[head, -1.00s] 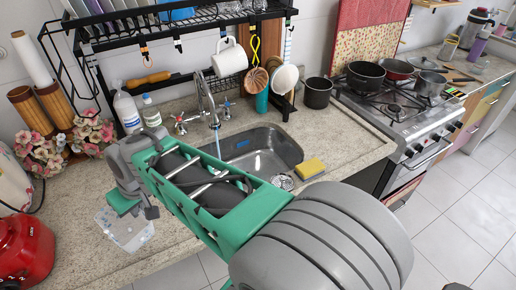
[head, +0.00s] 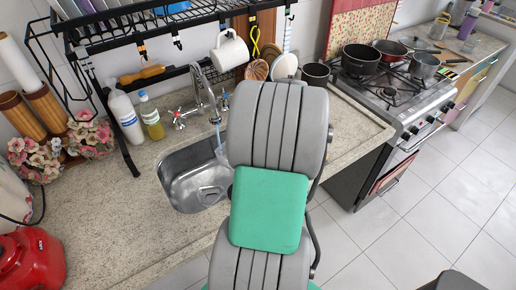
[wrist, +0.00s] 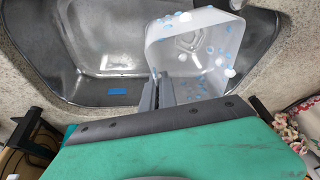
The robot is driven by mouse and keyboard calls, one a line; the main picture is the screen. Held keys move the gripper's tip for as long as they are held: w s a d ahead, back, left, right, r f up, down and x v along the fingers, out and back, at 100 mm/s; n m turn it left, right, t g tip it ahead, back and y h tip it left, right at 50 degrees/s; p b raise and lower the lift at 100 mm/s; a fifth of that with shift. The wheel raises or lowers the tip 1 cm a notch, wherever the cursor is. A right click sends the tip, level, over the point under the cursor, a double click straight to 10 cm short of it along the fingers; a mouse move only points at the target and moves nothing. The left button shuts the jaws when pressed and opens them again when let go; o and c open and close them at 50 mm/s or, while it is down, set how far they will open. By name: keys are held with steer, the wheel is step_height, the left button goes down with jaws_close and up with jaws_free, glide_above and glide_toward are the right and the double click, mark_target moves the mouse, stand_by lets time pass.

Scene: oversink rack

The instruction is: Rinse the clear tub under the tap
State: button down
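The clear tub (wrist: 195,50) shows in the wrist view, with blue and white drop-like spots on its walls. My gripper (wrist: 165,88) is shut on the near wall of the tub, which is tilted with its inside facing the camera, over the sink. In the head view my arm hides the gripper and most of the tub. The tap (head: 207,92) stands behind the sink (head: 180,180), and a thin bluish stream (head: 218,132) hangs below its spout. I cannot tell whether the stream meets the tub.
A white bottle (head: 125,117) and a yellow-green bottle (head: 151,118) stand left of the tap. A black rack (head: 170,30) overhangs the back, with a white mug (head: 229,50) hanging from it. A red appliance (head: 30,262) is at front left. The counter between is clear.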

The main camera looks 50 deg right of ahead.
steer(key=s+d, duration=0.1)
steer(key=s, duration=0.4)
steer(key=w+d+f, duration=0.1)
steer(key=w+d, duration=0.1)
steer(key=w, duration=0.6)
steer(key=w+d+f, duration=0.1)
steer(key=w+d, duration=0.2)
steer(key=w, duration=0.6)
steer(key=shift+s+d, duration=0.15)
steer(key=shift+d, duration=0.1)
steer(key=shift+d, duration=0.2)
steer(key=shift+a+f, duration=0.1)
steer(key=shift+a, duration=0.1)
steer(key=shift+a, duration=0.2)
steer(key=shift+d, duration=0.15)
steer(key=shift+d, duration=0.25)
